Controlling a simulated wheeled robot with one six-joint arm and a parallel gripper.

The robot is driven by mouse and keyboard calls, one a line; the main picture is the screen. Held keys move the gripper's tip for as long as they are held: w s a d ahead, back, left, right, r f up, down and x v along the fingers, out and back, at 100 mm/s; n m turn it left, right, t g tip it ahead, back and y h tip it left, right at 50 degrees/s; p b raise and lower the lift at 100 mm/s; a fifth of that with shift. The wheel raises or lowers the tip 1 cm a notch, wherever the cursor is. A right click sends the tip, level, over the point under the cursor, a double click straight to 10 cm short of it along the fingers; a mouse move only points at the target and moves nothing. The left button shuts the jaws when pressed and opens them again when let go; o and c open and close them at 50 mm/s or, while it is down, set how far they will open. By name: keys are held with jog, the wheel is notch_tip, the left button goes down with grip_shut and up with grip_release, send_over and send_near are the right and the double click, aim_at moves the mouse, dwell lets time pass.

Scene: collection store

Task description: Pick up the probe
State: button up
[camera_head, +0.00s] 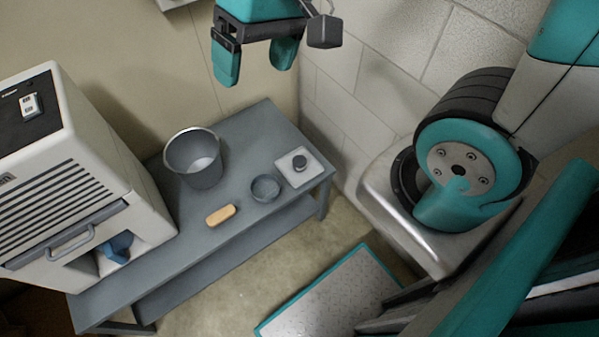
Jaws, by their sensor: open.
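My gripper (255,74) hangs at the top of the head view, its two teal fingers apart and nothing between them. It appears raised above the grey table (160,268). I cannot tell for sure which thing is the probe. On the table lie a small tan-orange block with rounded ends (220,215) and a pale square plate with a dark round knob (299,164). A small grey bowl (265,188) stands between them, touching neither. The gripper touches none of these.
A grey bucket (193,158) stands on the table behind the block. A large white vented machine (85,170) fills the left, with a blue item (118,247) in its lower opening. Walls close off the back and right. The table's front strip is mostly clear.

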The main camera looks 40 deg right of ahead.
jog(key=w+d+f+m+h+b, duration=0.1)
jog(key=w+d+f+m+b, duration=0.25)
jog(key=f, duration=0.35)
jog(key=w+d+f+m+b, duration=0.2)
jog(key=w+f+m+b, duration=0.1)
jog(key=f+b, duration=0.3)
jog(key=w+d+f+m+h+b, duration=0.1)
jog(key=w+d+f+m+b, duration=0.25)
jog(key=f, duration=0.55)
jog(key=m+h+b, duration=0.1)
jog(key=m+b, duration=0.6)
jog(key=b, duration=0.2)
send_over(300, 160)
notch_tip(300, 160, down, 17)
jog(key=shift+m, duration=0.3)
notch_tip(300, 160, down, 11)
jog(key=b, duration=0.4)
jog(key=shift+w, duration=0.15)
jog(key=shift+f+b, duration=1.5)
jog(key=shift+f, duration=1.6)
jog(key=shift+r, duration=0.1)
jog(key=shift+c, duration=0.2)
jog(key=c, duration=1)
